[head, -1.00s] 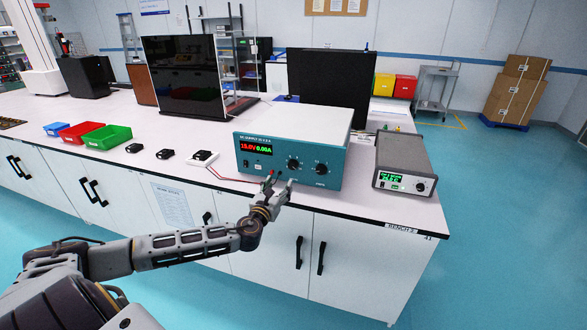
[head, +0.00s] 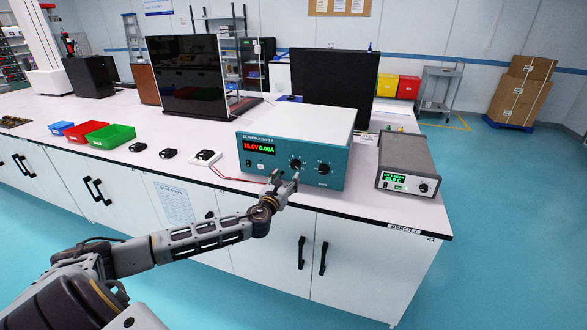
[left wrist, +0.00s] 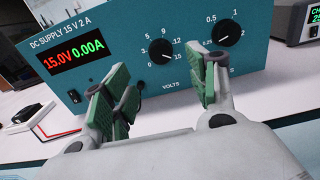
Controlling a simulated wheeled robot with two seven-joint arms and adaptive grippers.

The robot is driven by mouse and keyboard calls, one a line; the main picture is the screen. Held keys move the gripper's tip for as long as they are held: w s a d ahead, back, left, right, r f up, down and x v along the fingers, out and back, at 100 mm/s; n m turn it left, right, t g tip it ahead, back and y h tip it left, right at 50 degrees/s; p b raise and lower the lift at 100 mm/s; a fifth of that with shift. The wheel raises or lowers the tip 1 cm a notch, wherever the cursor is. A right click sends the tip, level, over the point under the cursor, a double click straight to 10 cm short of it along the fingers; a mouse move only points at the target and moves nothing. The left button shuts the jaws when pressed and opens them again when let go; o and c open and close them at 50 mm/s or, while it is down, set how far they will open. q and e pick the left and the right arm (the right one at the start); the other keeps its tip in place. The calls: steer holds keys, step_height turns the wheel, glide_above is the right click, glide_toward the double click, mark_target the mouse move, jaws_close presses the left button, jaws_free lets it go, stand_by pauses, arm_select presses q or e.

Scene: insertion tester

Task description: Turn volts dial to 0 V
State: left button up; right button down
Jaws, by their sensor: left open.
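The teal DC supply (head: 250,172) stands on the bench near its front edge; its display reads 15.0V and 0.00A. The black volts dial (head: 296,163) is the left one of two dials on its front. In the left wrist view the volts dial (left wrist: 160,51) shows uncovered between the open fingers, its pointer toward the lower right near 15. My left gripper (head: 285,178) is open and empty, just in front of the panel, with its fingertips below and around the dial in view. I cannot tell whether they touch it. My right gripper is not in view.
The amps dial (left wrist: 227,33) sits right of the volts dial, close to my right finger. A grey instrument (head: 405,165) stands to the right. Red leads run left to a small module (head: 204,158).

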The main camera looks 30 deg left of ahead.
mark_target(295, 165)
arm_select(q)
steer(key=shift+x, duration=3.55)
steer(key=shift+b+x, duration=0.35)
steer(key=shift+x, duration=0.4)
steer(key=shift+w+a, duration=0.15)
steer(key=shift+w, duration=0.1)
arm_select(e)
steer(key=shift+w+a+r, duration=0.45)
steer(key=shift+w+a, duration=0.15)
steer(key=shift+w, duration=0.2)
arm_select(q)
steer(key=shift+c, duration=0.2)
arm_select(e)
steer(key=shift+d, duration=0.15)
arm_select(q)
steer(key=c, duration=1)
steer(key=shift+o, duration=0.2)
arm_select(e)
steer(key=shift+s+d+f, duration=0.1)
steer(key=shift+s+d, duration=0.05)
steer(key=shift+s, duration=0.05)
